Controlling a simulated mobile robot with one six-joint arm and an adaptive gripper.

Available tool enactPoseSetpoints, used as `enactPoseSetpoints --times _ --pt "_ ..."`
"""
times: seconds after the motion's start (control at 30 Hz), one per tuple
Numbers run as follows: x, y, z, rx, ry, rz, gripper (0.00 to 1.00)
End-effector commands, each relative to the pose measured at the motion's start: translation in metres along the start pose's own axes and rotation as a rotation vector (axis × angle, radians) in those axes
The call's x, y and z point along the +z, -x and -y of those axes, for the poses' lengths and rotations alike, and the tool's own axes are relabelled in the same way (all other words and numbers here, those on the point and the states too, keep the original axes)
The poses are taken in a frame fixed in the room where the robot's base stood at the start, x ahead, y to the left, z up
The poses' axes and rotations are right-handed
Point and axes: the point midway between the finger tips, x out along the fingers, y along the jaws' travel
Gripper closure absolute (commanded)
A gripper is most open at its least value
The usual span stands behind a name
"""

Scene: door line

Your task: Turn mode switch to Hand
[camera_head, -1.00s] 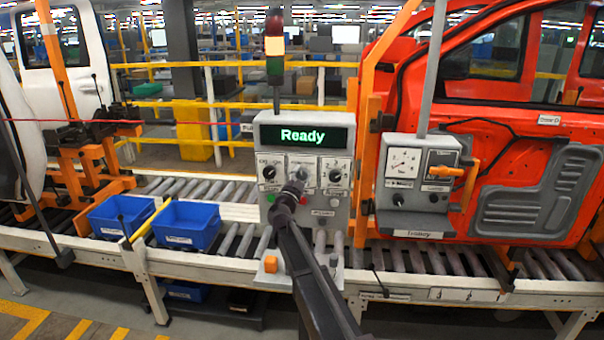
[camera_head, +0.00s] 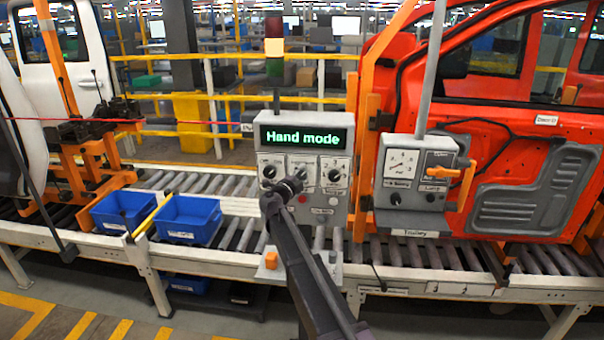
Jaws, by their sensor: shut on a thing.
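Below the display are three dial plates with knobs: a left knob (camera_head: 268,172), a middle knob (camera_head: 300,172) and a right knob (camera_head: 335,175). Their labels are too small to read. My gripper (camera_head: 293,184) reaches up from below and is shut on the middle knob, which it partly hides; I take this knob as the mode switch. The fingertips and the knob's pointer are hard to make out.
A red button (camera_head: 303,199) sits close to my gripper. A grey trolley box (camera_head: 416,180) with a gauge and orange handle stands to the right, before an orange-red door (camera_head: 530,140). Two blue bins (camera_head: 188,220) sit on the left.

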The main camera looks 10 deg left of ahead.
Motion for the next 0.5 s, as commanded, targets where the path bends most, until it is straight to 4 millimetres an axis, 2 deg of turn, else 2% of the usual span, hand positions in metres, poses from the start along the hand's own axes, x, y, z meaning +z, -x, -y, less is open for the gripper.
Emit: enactPoseSetpoints --times 0.43,0.47,0.5 --pt "0.0027 -0.0005 0.0010 0.002 -0.010 0.006 0.89" --pt "0.0026 -0.0004 0.0010 0.002 -0.010 0.006 0.33" --pt "0.0025 -0.0004 0.0010 0.002 -0.010 0.005 0.21"
